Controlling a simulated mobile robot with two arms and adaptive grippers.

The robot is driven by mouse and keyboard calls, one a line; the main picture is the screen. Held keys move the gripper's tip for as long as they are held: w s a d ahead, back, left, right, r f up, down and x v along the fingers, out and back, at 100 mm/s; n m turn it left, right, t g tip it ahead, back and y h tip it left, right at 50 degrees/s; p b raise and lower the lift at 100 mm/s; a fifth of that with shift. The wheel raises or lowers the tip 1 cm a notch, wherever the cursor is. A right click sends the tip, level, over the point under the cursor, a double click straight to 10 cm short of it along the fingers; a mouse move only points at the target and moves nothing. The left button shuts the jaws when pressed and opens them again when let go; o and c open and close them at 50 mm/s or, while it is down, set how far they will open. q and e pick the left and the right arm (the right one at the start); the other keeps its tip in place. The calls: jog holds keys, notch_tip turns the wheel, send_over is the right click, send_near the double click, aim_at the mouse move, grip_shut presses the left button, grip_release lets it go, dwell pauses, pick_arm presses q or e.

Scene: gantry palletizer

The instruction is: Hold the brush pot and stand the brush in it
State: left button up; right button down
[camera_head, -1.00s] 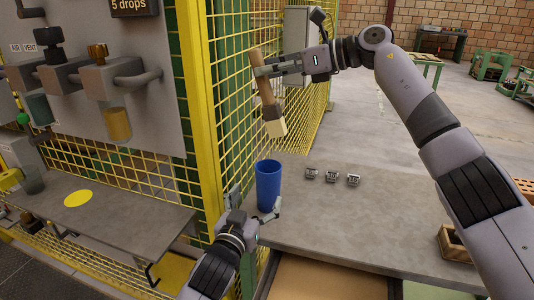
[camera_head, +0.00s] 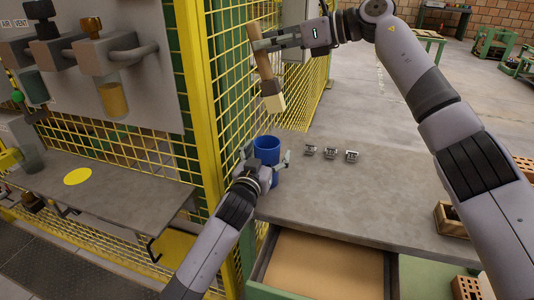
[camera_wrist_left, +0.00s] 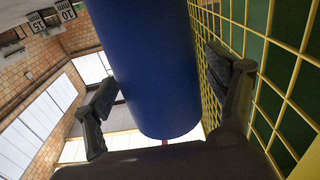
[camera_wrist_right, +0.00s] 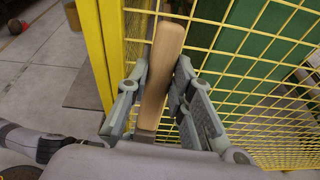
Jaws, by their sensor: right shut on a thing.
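The blue brush pot (camera_head: 267,144) stands upright on the grey bench beside the yellow mesh fence. My left gripper (camera_head: 266,158) is open, low behind the near side of the pot, with one finger on each side. In the left wrist view the pot (camera_wrist_left: 150,60) fills the space between the fingers, with slight gaps showing. My right gripper (camera_head: 259,43) is shut on the wooden handle of the brush (camera_head: 265,67). The brush hangs in the air above the pot, slightly tilted, pale bristles down. The right wrist view shows the handle (camera_wrist_right: 160,75) between the fingers.
Several small metal blocks (camera_head: 330,153) stand on the bench (camera_head: 340,205) right of the pot. An open drawer (camera_head: 325,265) juts out at the front. The yellow fence (camera_head: 205,120) is close on the left. A wooden box (camera_head: 450,219) sits at the right.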

aim_at(268, 86)
pick_arm(q)
jog(key=c, duration=1.2)
pick_arm(e)
jog(key=shift+f, duration=4.8)
jog(key=c, duration=1.3)
grip_release()
jog(key=v, duration=1.2)
